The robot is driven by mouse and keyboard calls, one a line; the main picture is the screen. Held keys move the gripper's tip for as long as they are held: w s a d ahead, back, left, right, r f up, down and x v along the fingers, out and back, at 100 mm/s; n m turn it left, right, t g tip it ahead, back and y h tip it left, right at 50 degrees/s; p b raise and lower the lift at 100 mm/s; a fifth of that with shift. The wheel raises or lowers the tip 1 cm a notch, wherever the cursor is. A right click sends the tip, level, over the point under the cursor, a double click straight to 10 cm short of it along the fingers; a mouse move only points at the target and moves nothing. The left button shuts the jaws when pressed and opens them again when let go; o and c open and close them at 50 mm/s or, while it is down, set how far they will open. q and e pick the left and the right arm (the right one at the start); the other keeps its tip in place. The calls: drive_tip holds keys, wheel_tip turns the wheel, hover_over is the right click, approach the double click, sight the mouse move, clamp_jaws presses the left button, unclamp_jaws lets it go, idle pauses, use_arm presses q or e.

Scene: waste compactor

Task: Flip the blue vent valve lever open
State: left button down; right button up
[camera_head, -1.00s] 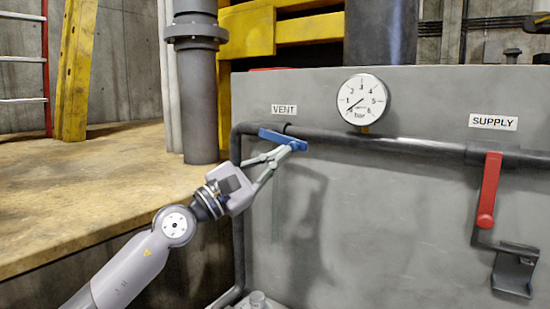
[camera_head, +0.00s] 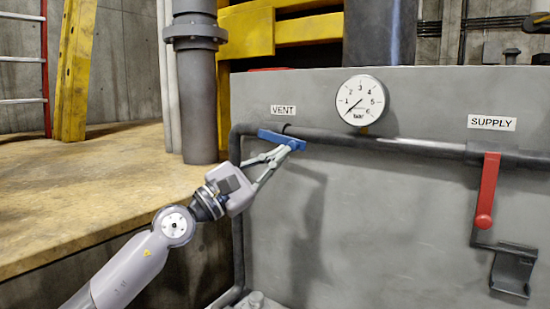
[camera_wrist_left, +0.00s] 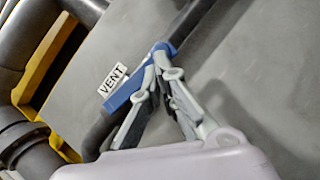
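The blue vent valve lever (camera_head: 270,135) sits on the pipe under the VENT label, lying nearly along the pipe and sloping slightly down to the right. My left gripper (camera_head: 293,148) is at the right end of the lever. In the left wrist view, its fingertips (camera_wrist_left: 157,54) come together at that end of the blue lever (camera_wrist_left: 122,94). They look shut and touching the lever; I cannot tell whether the lever is clamped between them. My right gripper is not in view.
A round pressure gauge (camera_head: 361,100) stands above the pipe. A red supply lever (camera_head: 488,190) hangs down at the right. The front of the grey tank (camera_head: 400,220) below the pipe is mostly clear.

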use_arm(q)
drive_tip(key=shift+f, duration=0.1)
idle(0.7)
drive_tip(key=v, duration=1.2)
